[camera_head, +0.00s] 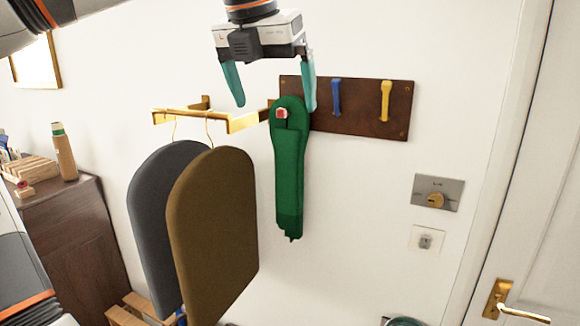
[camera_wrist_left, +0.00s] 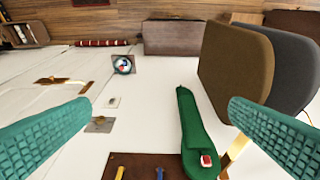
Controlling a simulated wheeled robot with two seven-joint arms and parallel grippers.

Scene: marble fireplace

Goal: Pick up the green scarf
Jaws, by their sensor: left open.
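The green scarf (camera_head: 290,170) hangs in a long loop from the left end of a dark wooden hook board (camera_head: 358,120) on the wall. A small red peg end (camera_head: 281,113) shows at its top. My left gripper (camera_head: 273,98) is open and empty, with teal fingers, above and in front of the scarf's top; its right finger overlaps the board in view. In the left wrist view, the scarf (camera_wrist_left: 195,135) lies between the two spread fingers (camera_wrist_left: 158,118), nearer the right one. I cannot tell whether any finger touches it. My right gripper is not in view.
Grey (camera_head: 150,210) and brown (camera_head: 215,230) rounded panels hang from a brass rail (camera_head: 190,114) left of the scarf. Blue (camera_head: 336,97) and yellow (camera_head: 386,100) hooks sit on the board. A door with a brass handle (camera_head: 515,308) is at right, a dark cabinet (camera_head: 70,235) at left.

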